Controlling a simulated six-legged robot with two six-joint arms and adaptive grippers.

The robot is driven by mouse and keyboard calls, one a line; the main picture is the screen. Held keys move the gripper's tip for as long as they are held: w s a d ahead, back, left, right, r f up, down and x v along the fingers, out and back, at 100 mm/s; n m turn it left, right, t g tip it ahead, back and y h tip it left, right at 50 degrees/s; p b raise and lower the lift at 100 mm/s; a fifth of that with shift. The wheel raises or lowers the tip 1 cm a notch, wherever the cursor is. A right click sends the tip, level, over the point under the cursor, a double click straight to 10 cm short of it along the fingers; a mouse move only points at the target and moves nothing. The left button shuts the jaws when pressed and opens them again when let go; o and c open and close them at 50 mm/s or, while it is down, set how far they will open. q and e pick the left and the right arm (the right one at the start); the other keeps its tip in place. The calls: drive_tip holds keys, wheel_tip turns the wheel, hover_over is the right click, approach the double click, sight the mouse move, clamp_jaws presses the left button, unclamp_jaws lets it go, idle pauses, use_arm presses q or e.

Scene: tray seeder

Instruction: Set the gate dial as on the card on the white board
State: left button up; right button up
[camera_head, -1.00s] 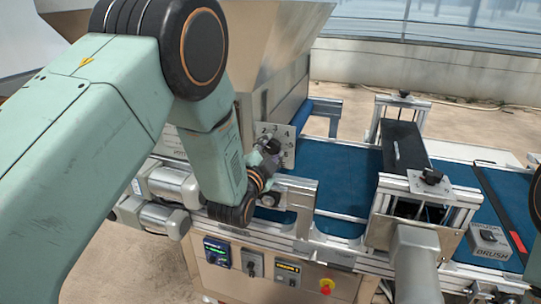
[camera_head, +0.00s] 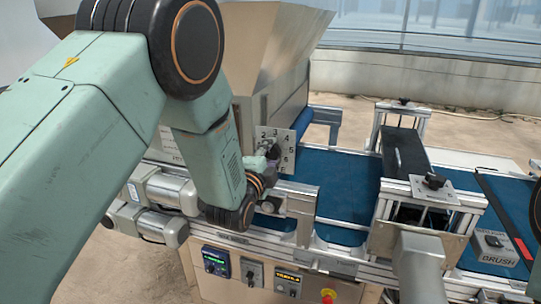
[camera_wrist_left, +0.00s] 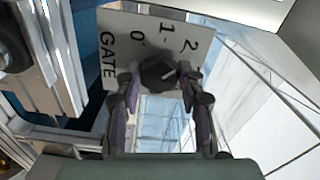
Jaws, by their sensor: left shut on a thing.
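The gate dial has a light plate (camera_head: 288,152) with black numbers on the hopper's side. In the left wrist view the plate (camera_wrist_left: 118,28) shows the word GATE and 0, 1 and 2. The dark dial knob (camera_wrist_left: 157,72) sits between the fingertips of my left gripper (camera_wrist_left: 163,82), which is shut on it. A white mark on the knob slants up and right in that view; I cannot tell its exact number. In the head view my left gripper (camera_head: 268,153) partly covers the plate. I see neither the card nor my right gripper.
The metal hopper (camera_head: 268,50) rises behind the dial. A blue belt (camera_head: 345,190) runs right, under a bridge with a black knob (camera_head: 434,181). A BRUSH box (camera_head: 492,243) stands at right. Below are control switches (camera_head: 252,272) and a red button (camera_head: 328,297).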

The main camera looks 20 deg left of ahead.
use_arm(q)
drive_tip(key=shift+r, duration=0.1)
drive_tip(key=o, duration=1.2)
drive_tip(key=shift+w+a, duration=0.1)
drive_tip(key=shift+w, duration=0.05)
drive_tip(key=shift+s, duration=0.2)
drive_tip(key=s, duration=1.1)
drive_tip(key=shift+s+a, duration=0.15)
drive_tip(key=shift+s, duration=0.2)
